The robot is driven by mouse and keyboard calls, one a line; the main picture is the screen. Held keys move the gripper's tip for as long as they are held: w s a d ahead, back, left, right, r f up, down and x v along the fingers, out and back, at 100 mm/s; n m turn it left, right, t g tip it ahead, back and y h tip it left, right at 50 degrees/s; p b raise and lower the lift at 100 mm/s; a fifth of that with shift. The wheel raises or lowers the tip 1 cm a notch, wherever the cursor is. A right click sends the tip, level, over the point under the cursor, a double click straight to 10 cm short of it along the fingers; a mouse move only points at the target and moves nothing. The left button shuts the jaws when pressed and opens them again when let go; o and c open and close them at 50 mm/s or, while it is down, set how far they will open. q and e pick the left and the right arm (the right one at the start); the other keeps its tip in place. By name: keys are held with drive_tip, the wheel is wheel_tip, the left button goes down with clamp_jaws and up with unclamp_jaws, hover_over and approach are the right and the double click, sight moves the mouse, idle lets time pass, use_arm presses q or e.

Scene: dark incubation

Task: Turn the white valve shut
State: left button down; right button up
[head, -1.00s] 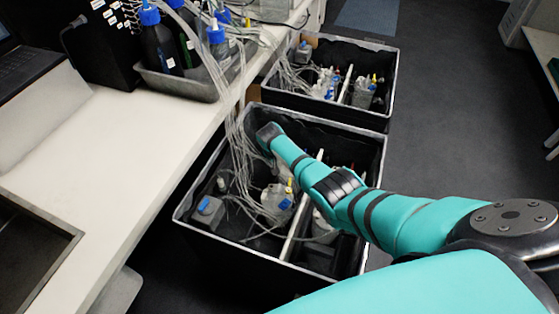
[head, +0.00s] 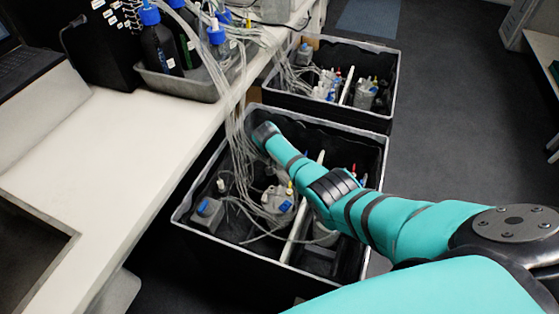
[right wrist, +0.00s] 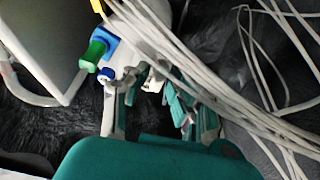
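In the right wrist view, a small white piece that looks like the valve (right wrist: 154,78) sits at the fingertips of my right gripper (right wrist: 153,95). The gripper's two fingers are apart, one on each side of it; I cannot tell whether they touch it. A blue and green connector (right wrist: 98,50) and a small blue cap (right wrist: 106,75) lie just left of it. In the head view, my right arm reaches into the near black bin (head: 230,250), and its wrist hides the gripper and the valve. My left gripper is not in view.
White tubes (right wrist: 215,95) run close past the right gripper. In the head view they hang from bottles in a grey tray (head: 180,88) on the white bench (head: 110,150) into the bin. A second black bin (head: 388,90) stands behind. Open floor is at right.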

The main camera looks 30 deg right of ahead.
drive_tip(key=shift+o, duration=0.6)
drive_tip(key=shift+f, duration=0.1)
drive_tip(key=shift+s, duration=0.1)
drive_tip(key=v, duration=0.8)
drive_tip(key=shift+a, duration=0.1)
